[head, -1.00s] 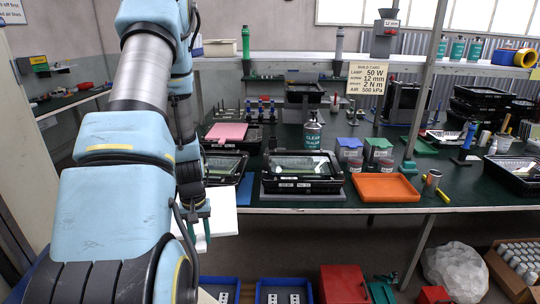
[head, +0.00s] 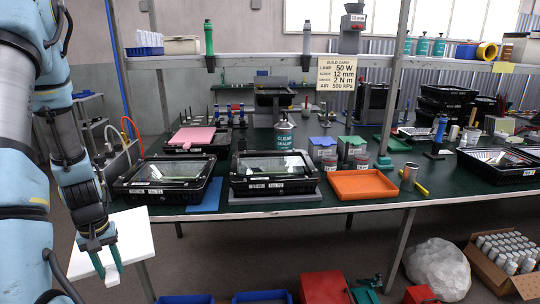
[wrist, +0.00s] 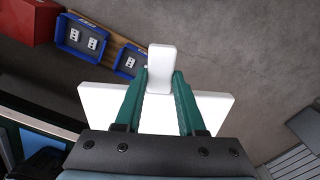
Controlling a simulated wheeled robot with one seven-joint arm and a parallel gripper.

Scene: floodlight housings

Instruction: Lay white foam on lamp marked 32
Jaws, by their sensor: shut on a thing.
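My gripper (head: 107,262) is at the lower left, shut on the white foam (wrist: 160,66). The foam is a small pale block sticking out between the green fingertips in the wrist view (wrist: 162,76); in the head view the fingers partly hide it. A white flat top (head: 133,243) lies behind and below the gripper, apart from the bench. Two black floodlight lamps with glass fronts are at the bench front: a left one (head: 168,173) and a middle one (head: 272,172). Both carry small labels whose numbers I cannot read surely.
A pink pad (head: 192,137) lies on a housing farther back. A blue mat (head: 206,195) lies between the front lamps. An orange tray (head: 356,184) and a sealer bottle (head: 284,136) stand near the middle lamp. Blue bins (wrist: 82,38) are on the floor.

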